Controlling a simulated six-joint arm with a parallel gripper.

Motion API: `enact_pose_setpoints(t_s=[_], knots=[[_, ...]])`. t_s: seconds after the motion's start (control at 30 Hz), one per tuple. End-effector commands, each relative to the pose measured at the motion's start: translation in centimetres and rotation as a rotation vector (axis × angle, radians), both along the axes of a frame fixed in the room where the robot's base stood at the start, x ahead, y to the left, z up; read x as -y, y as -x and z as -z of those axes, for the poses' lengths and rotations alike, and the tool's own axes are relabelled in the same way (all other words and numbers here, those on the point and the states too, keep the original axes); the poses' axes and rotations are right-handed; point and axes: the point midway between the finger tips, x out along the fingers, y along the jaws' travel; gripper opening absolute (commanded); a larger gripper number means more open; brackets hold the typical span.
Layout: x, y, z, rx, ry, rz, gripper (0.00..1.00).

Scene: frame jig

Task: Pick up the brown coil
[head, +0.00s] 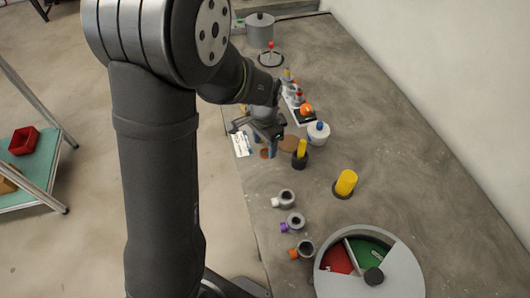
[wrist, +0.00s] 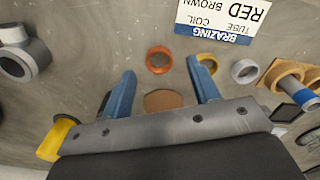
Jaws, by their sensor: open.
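In the wrist view a small brown coil (wrist: 158,71), a reddish-brown ring, lies flat on the grey table. It shows just ahead of and between the fingertips of my gripper (wrist: 161,70). The blue fingers are wide apart with nothing held between them. A flat brown disc (wrist: 163,101) lies closer in, between the fingers. A card (wrist: 225,15) printed with BRAZING, COIL, TUBE, RED and BROWN lies beyond the coil. In the head view my gripper (head: 265,148) is low over the table's left edge, beside the card (head: 241,144); it partly hides the small brown things there.
In the wrist view an orange-yellow ring (wrist: 208,57) and a pale grey ring (wrist: 244,71) lie right of the coil. A tan holder (wrist: 280,74) with a blue-banded tube stands further right, and a yellow cylinder (wrist: 55,138) at lower left. In the head view a round divided tray (head: 405,268) stands in front.

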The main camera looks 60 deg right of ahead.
Motion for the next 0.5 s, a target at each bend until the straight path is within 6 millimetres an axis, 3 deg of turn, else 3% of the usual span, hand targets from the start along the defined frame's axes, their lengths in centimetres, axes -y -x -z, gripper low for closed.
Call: enact_pose_setpoints(t_s=[0.2,0.43,0.5], knots=[[0.0,0.1,2.4,-0.001,-0.001,0.000,0.56],[0.0,0.1,2.5,0.000,0.000,0.000,0.56],[0.0,0.1,2.5,0.000,0.000,0.000,0.46]])
